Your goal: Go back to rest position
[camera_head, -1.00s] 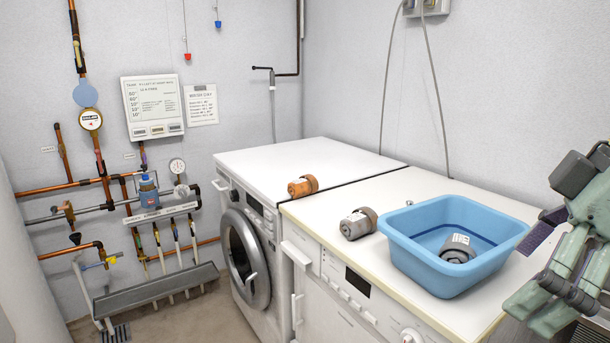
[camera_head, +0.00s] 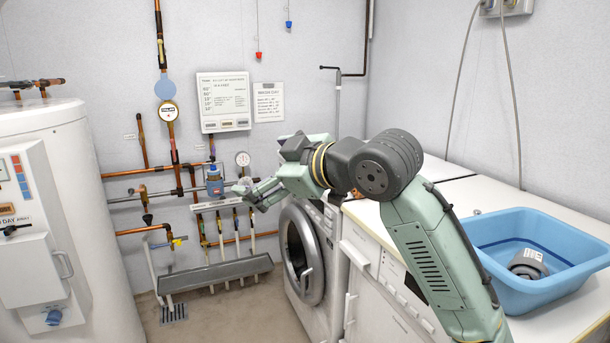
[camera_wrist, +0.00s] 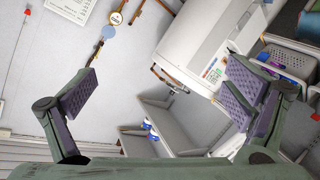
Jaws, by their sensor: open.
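My gripper (camera_wrist: 160,105) is open and empty, with its two purple-padded fingers spread wide in the wrist view. In the head view my gripper (camera_head: 255,190) is at the end of my green arm, held in the air in front of the pipe wall and left of the machine tops. The blue basin (camera_head: 490,270) stands on the right machine top with a grey cylindrical part (camera_head: 528,263) lying in it. The orange and grey parts seen earlier on the tops are hidden behind my arm.
A front-loading washing machine (camera_head: 303,255) stands below my forearm. A white boiler tank (camera_head: 100,190) stands at the left. Copper pipes and a gauge (camera_head: 168,111) run along the back wall. Shelves and a grey basket (camera_wrist: 290,60) show in the wrist view.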

